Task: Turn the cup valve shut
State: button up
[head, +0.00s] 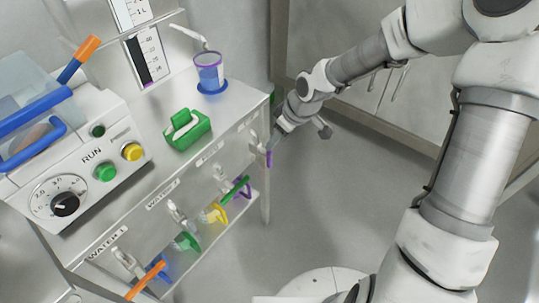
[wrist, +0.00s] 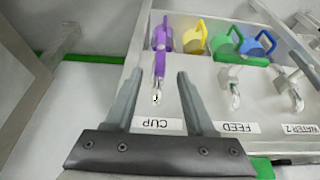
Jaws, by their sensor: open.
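The cup valve is at the right end of the panel in the head view. Its purple lever (head: 268,157) shows below the panel edge. In the wrist view the purple lever (wrist: 160,65) lies lengthwise, in line with its metal spout, above the upside-down CUP label (wrist: 158,123). My gripper (wrist: 159,76) is open, with one finger on each side of the lever and visible gaps to both. I cannot tell the depth between fingers and lever. In the head view my gripper (head: 281,128) is at the panel's right end, partly hidden by my own wrist.
The FEED valve's green lever (wrist: 241,58) is set crosswise beside the cup valve. An orange lever (head: 147,280) is at the WATER 1 end. A blue cup (head: 210,72) and a green-handled item (head: 187,130) stand on top. Open floor (head: 330,200) lies right of the bench.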

jog(key=b, duration=0.3)
send_over(269, 167)
jog(key=f, duration=0.4)
jog(key=w+f, duration=0.1)
jog(key=f, duration=0.1)
jog(key=shift+f, duration=0.35)
grip_shut()
